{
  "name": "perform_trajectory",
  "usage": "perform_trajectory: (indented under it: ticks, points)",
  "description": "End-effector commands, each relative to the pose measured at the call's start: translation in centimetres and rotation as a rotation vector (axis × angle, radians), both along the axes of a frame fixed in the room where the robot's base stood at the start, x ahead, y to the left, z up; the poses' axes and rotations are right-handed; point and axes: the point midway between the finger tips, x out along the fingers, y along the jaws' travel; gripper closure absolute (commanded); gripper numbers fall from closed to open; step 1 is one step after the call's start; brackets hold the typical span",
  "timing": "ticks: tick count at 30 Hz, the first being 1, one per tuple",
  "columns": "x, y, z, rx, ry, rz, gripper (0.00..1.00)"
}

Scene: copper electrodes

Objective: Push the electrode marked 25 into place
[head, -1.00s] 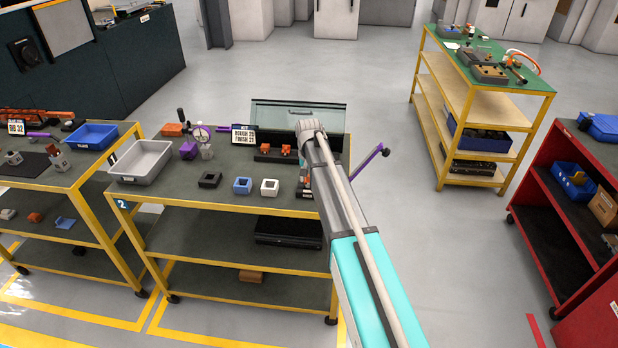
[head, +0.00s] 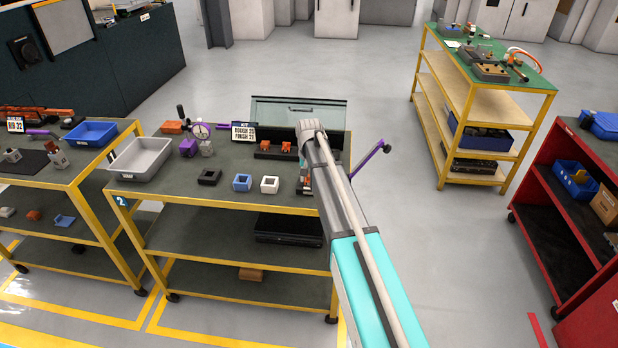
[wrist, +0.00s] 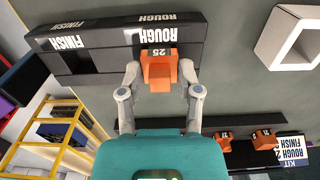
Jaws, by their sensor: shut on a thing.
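My gripper (wrist: 160,72) is shut on the electrode, one finger on each side. How deep the electrode sits in the holder cannot be told.
Two more orange electrodes (wrist: 243,139) stand on a dark rack beside a kit sign (wrist: 292,150). A white square block (wrist: 290,38) is near the holder. In the head view, black (head: 209,178), blue (head: 242,182) and white blocks and a grey tray (head: 141,160) share the bench.

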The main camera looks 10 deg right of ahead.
Motion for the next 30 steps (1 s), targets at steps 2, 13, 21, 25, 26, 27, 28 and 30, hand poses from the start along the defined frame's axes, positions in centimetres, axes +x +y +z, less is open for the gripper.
perform_trajectory:
  ticks: [2, 13, 21, 25, 26, 27, 28, 30]
  points:
    - [0.00, 0.00, -0.18, 0.000, 0.000, 0.000, 1.00]
    - [0.00, 0.00, -0.47, 0.000, 0.000, 0.000, 0.38]
    - [0.00, 0.00, -0.47, 0.000, 0.000, 0.000, 0.15]
    - [0.00, 0.00, -0.47, 0.000, 0.000, 0.000, 0.15]
    - [0.00, 0.00, -0.47, 0.000, 0.000, 0.000, 0.15]
    - [0.00, 0.00, -0.48, 0.000, 0.000, 0.000, 0.15]
    - [0.00, 0.00, -0.47, 0.000, 0.000, 0.000, 0.15]
    - [0.00, 0.00, -0.41, 0.000, 0.000, 0.000, 0.15]
